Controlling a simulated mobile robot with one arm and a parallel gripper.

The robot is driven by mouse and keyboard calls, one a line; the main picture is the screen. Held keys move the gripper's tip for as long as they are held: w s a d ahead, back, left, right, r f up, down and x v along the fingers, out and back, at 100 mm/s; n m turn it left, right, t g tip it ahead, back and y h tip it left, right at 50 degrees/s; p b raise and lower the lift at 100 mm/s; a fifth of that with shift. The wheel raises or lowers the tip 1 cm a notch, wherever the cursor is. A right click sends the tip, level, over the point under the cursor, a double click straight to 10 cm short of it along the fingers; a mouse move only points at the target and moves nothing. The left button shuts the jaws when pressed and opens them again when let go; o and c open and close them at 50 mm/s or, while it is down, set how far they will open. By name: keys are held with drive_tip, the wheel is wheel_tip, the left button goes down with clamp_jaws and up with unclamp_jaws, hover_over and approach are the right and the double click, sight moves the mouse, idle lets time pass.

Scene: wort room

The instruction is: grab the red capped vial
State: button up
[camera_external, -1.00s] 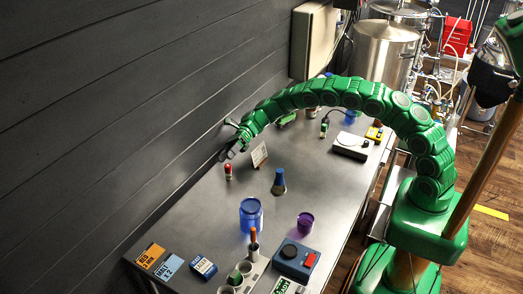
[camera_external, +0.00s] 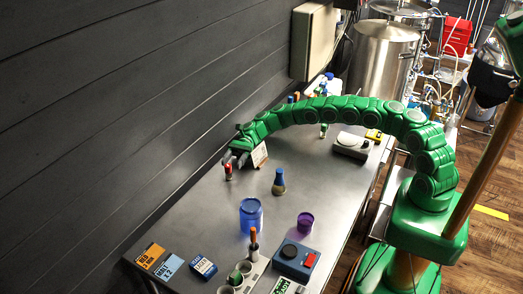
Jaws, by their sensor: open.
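The red capped vial (camera_external: 228,171) stands upright near the wall side of the grey table, left of centre. It is small, with a red cap and a dark lower part. My gripper (camera_external: 234,157) is at the end of the green arm, just above and beside the vial's top. Its dark fingers are open and seem to reach down toward the cap. I cannot tell whether they are around the vial or only next to it.
A white card (camera_external: 259,156) stands close to my gripper's right. A blue-topped flask (camera_external: 279,182), a blue jar (camera_external: 251,214) and a purple cup (camera_external: 305,222) stand toward the front. The dark wall (camera_external: 120,120) is close on the left. Table between vial and jar is clear.

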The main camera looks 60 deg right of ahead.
sight(228, 169)
drive_tip(key=shift+r, duration=0.1)
drive_tip(key=shift+s+a, duration=0.25)
drive_tip(key=shift+a, duration=1)
drive_tip(key=shift+s+a, duration=0.2)
drive_tip(key=shift+a, duration=1)
drive_tip(key=shift+c, duration=0.5)
drive_tip(key=c, duration=0.9)
